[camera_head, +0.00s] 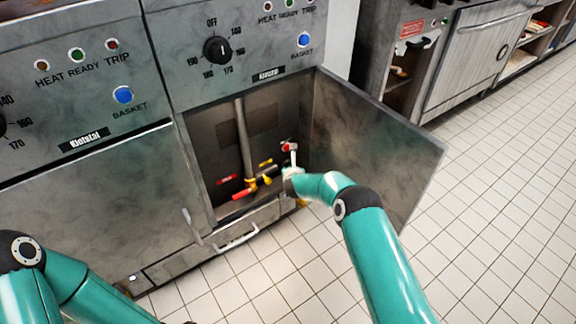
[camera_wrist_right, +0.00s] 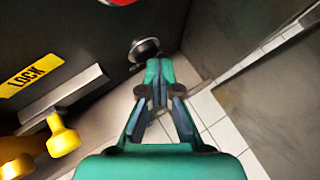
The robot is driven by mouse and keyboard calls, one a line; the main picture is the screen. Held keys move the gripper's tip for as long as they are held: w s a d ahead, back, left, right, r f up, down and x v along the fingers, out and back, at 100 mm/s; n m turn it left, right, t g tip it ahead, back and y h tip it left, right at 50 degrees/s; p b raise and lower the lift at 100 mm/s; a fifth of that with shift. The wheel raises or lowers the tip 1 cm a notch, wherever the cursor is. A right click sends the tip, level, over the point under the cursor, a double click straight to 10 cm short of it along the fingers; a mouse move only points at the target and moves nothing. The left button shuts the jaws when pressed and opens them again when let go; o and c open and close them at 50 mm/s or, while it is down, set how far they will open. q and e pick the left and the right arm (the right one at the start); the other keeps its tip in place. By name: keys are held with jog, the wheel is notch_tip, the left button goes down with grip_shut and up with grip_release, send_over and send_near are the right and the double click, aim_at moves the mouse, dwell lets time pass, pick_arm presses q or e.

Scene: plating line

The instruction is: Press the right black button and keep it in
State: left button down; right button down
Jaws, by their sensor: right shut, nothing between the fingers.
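A round black button (camera_wrist_right: 146,49) with a metallic rim sits on the dark panel at the top middle of the right wrist view. My right gripper (camera_wrist_right: 157,66) is shut and empty. Its fingertips overlap the button's lower right edge in that view; I cannot tell whether they touch it. In the head view my right arm reaches into the open fryer cabinet (camera_head: 262,118), and I cannot make out the button there. My left arm shows at the lower left, but its gripper is out of the picture.
The cabinet door (camera_head: 375,145) stands open to the right of my arm. Inside are a pipe (camera_head: 243,140), a red handle (camera_head: 245,193) and yellow fittings (camera_head: 266,163). A yellow LOCK label (camera_wrist_right: 32,75) and a yellow knob (camera_wrist_right: 63,138) are left of the gripper. Tiled floor lies below.

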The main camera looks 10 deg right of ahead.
jog(key=shift+w+a, duration=0.15)
jog(key=shift+w, duration=0.3)
dwell(1.8)
jog(key=shift+s, duration=0.1)
jog(key=shift+s+d+b, duration=0.3)
jog(key=shift+s, duration=0.45)
jog(key=shift+s, duration=0.1)
jog(key=shift+s+d+b, duration=0.3)
jog(key=shift+s+b, duration=0.1)
jog(key=shift+s, duration=0.2)
jog(key=s, duration=0.1)
jog(key=s+d, duration=0.1)
jog(key=s, duration=0.1)
jog(key=shift+s, duration=0.15)
jog(key=shift+d, duration=0.1)
